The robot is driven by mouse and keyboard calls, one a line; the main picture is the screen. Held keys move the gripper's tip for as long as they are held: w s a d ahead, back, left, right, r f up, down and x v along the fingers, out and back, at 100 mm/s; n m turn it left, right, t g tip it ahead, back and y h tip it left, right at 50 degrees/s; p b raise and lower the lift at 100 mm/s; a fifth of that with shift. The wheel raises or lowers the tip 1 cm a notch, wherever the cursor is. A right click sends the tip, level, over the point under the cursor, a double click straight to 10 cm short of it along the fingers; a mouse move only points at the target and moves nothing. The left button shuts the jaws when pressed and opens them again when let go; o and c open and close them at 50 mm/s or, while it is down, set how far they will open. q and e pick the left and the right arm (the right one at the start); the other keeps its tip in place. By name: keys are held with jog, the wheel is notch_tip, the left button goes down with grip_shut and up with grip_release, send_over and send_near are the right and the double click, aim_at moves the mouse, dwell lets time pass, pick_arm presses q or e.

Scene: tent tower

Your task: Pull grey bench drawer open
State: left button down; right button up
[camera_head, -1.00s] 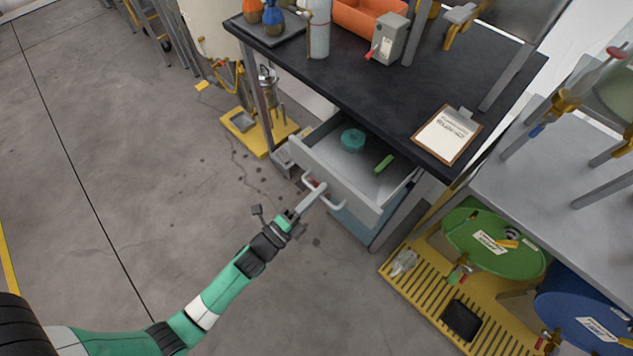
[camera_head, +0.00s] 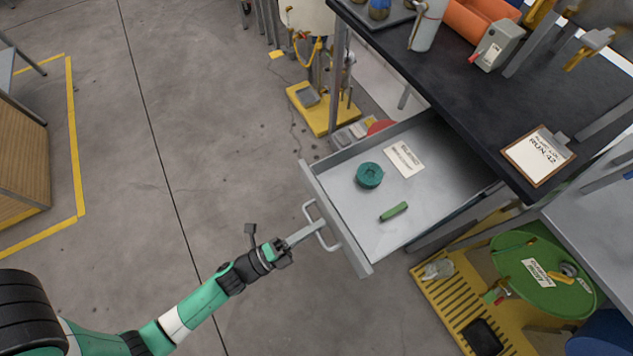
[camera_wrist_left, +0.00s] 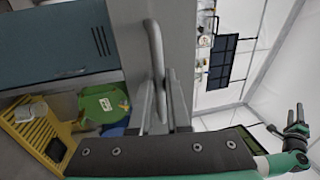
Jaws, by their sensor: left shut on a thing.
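The grey drawer (camera_head: 342,226) of the dark-topped bench (camera_head: 440,60) stands well out in the head view, its inside open to view. My left gripper (camera_head: 312,232) is shut on the drawer's bar handle (camera_head: 322,222), at the drawer's front. In the left wrist view the handle (camera_wrist_left: 156,62) runs between the two fingers (camera_wrist_left: 160,100) by the drawer front. Part of a green arm with a gripper, which looks like my right gripper (camera_wrist_left: 296,118), shows small at the right of that view; its jaws are too small to judge.
The drawer holds a teal round thing (camera_head: 369,175), a green stick (camera_head: 394,211) and a white label card (camera_head: 404,160). A yellow slatted platform (camera_head: 455,310) with a green drum (camera_head: 545,275) stands right of the drawer. The floor left of the drawer is clear.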

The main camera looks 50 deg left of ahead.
pick_arm(q)
jog(key=shift+s+a, duration=0.1)
jog(key=shift+s, duration=0.4)
pick_arm(e)
jog(key=shift+s+a, duration=0.2)
pick_arm(q)
jog(key=c, duration=1.2)
grip_release()
jog(key=shift+w, duration=0.1)
jog(key=shift+o, duration=0.2)
